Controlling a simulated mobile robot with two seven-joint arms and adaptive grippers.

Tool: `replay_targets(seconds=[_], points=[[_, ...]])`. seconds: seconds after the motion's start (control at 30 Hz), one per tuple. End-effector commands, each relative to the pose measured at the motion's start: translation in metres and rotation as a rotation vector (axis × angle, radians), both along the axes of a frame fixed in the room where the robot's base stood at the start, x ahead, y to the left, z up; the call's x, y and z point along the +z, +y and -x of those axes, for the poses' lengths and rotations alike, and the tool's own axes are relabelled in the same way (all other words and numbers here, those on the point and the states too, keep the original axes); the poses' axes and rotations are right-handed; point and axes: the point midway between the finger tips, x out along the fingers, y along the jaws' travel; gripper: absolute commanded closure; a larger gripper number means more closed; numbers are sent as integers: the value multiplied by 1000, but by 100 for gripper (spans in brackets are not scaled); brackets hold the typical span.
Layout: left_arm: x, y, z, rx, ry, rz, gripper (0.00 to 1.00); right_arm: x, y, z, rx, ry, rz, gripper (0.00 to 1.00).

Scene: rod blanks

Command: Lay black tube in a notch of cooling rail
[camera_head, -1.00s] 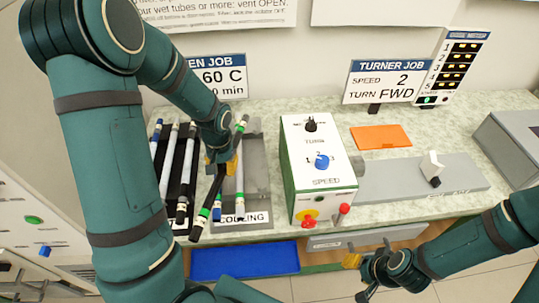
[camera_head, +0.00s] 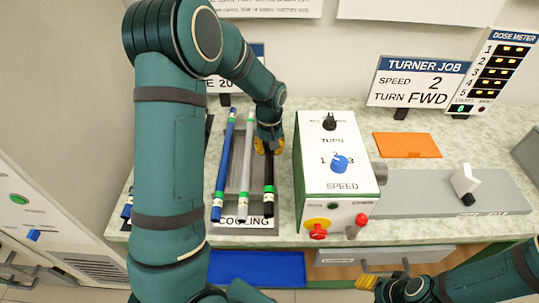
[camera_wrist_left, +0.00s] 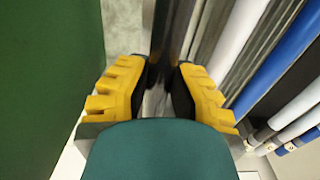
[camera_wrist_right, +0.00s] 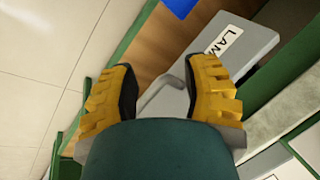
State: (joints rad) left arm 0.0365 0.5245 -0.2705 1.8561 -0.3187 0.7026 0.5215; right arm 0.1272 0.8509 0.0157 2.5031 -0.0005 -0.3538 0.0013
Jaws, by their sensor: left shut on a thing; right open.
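The cooling rail (camera_head: 236,228) is a grey tray with a COOLING label at its front. The black tube (camera_head: 268,195), with a green band near its front end, lies lengthwise along the rail's right side. My left gripper (camera_head: 268,145) is shut on it farther back. In the left wrist view the dark tube (camera_wrist_left: 165,35) runs between the yellow fingers. I cannot tell whether it rests in a notch or hangs just above. A white tube (camera_head: 246,165) and a blue tube (camera_head: 223,165) lie left of it. My right gripper (camera_wrist_right: 160,90) is open and empty.
A green-sided turner box (camera_head: 328,165) stands close on the rail's right. A blue mat (camera_head: 257,268) lies below the bench front. More tubes at the left are mostly hidden by my left arm.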

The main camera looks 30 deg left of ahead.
Motion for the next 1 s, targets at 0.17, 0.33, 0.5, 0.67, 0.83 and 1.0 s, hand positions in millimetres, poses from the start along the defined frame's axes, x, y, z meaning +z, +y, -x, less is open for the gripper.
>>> replay_targets(seconds=[0.17, 0.33, 0.5, 0.67, 0.83, 1.0], points=[[-26, 0, 0, -1, 2, 0, 100, -7, 0, -1, -1, -3, 0, 53], [-26, 0, 0, -1, 0, 0, 100, -7, 0, -1, -1, -4, 0, 53], [-28, 0, 0, -1, 0, 0, 100, -8, 0, -2, -1, -4, 0, 53], [-29, 0, 0, -1, 0, 0, 55, -9, 0, -2, -2, -5, 1, 53], [-29, 0, 0, -1, 0, 0, 55, -9, 0, -2, -2, -5, 1, 53], [-25, 0, 0, -1, 0, 0, 55, -6, 0, -2, -1, -4, 0, 53]])
